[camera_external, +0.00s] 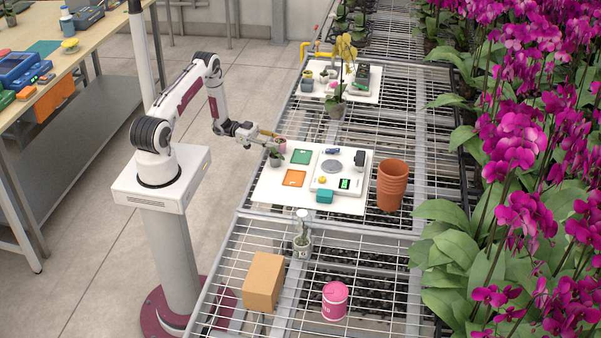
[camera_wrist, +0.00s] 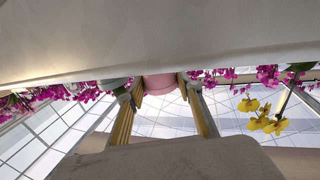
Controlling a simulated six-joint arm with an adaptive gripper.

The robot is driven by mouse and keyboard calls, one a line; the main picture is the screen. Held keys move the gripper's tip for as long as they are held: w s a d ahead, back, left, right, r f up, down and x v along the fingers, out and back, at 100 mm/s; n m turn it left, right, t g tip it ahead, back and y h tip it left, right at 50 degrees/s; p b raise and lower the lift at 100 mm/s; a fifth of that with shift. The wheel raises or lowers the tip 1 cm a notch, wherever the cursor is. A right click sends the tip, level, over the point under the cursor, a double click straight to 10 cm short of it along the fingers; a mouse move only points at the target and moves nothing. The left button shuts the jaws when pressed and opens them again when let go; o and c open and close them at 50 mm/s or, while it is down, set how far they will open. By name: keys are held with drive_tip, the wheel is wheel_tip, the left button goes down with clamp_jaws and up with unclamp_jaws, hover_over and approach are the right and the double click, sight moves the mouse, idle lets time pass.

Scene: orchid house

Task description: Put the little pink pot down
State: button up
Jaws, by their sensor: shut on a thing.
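The little pink pot (camera_external: 281,145) is at the far left corner of a white board (camera_external: 265,196) on the mesh bench. My gripper (camera_external: 271,140) reaches it from the left and is shut on it. In the wrist view the pot's pink side (camera_wrist: 160,84) shows between the two fingers of my gripper (camera_wrist: 160,90). I cannot tell whether the pot touches the board. A small grey pot with a plant (camera_external: 275,160) stands just in front of it. A green square (camera_external: 301,157) and an orange square (camera_external: 294,178) lie on the board.
A scale (camera_external: 325,183) with a green display and a teal block (camera_external: 324,197) are on the board. A glass jar (camera_external: 302,245), cardboard box (camera_external: 264,281) and pink tin (camera_external: 335,301) are in front.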

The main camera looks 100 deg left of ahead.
drive_tip(key=shift+f, duration=0.3)
drive_tip(key=shift+f, duration=0.2)
drive_tip(key=o, duration=1.1)
drive_tip(key=v, duration=0.7)
drive_tip(key=shift+s+f, duration=0.2)
drive_tip(key=shift+s, duration=0.2)
drive_tip(key=shift+o, duration=0.4)
